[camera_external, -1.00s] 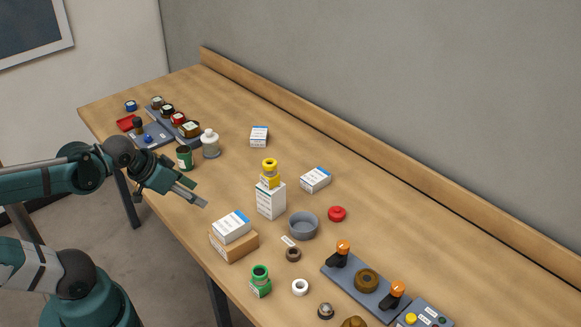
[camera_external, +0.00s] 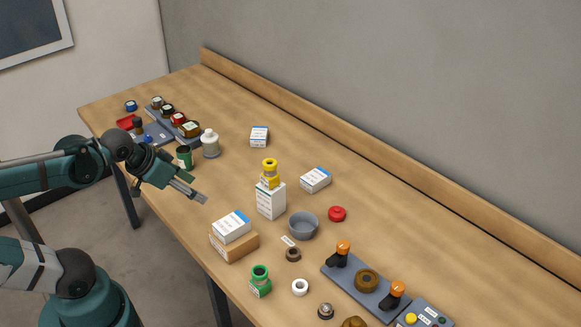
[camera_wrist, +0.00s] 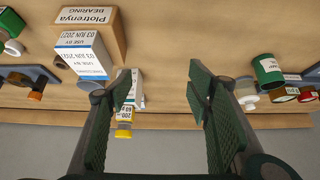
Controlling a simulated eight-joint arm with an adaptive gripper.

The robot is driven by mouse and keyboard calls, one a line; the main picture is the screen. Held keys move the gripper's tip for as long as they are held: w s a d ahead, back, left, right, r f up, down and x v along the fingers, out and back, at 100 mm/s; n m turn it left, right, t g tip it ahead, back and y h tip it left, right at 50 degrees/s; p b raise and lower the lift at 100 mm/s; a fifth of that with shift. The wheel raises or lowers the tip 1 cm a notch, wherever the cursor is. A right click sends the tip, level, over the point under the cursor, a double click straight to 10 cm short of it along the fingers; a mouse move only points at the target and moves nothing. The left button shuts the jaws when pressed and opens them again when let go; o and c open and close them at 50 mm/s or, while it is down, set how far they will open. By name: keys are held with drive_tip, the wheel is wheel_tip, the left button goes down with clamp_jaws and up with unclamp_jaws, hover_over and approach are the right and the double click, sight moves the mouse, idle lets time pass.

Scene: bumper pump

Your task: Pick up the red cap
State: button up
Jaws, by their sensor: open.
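A small round red cap (camera_external: 337,213) lies on the table right of the grey bowl (camera_external: 303,225), apart from it. I do not make it out in the wrist view. My gripper (camera_external: 194,191) is at the table's front edge, left of the white and brown boxes and far from the red cap. In the wrist view my gripper (camera_wrist: 162,85) is open, with nothing between its fingers.
A white box on a brown box (camera_external: 234,246) and a yellow-topped bottle on a white box (camera_external: 271,200) stand between my gripper and the red cap. A grey fixture with orange-topped clamps (camera_external: 365,285) is at front right. The table's back right is clear.

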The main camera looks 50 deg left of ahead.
drive_tip(key=w+d+r+m+g+p, duration=0.2)
drive_tip(key=w+d+r+m+p, duration=0.35)
drive_tip(key=w+r, duration=0.6)
drive_tip(key=m+g+h+p, duration=0.2)
drive_tip(key=m+g+p, duration=0.3)
drive_tip(key=m+p, duration=0.75)
hover_over(337, 208)
drive_tip(key=a+p, duration=0.1)
wheel_tip(337, 208, down, 8)
drive_tip(key=n, duration=0.2)
wheel_tip(337, 208, down, 8)
drive_tip(key=shift+r, duration=0.1)
drive_tip(key=shift+f, duration=0.25)
drive_tip(key=shift+f, duration=0.1)
drive_tip(key=shift+d+f, duration=0.15)
drive_tip(key=shift+f, duration=1)
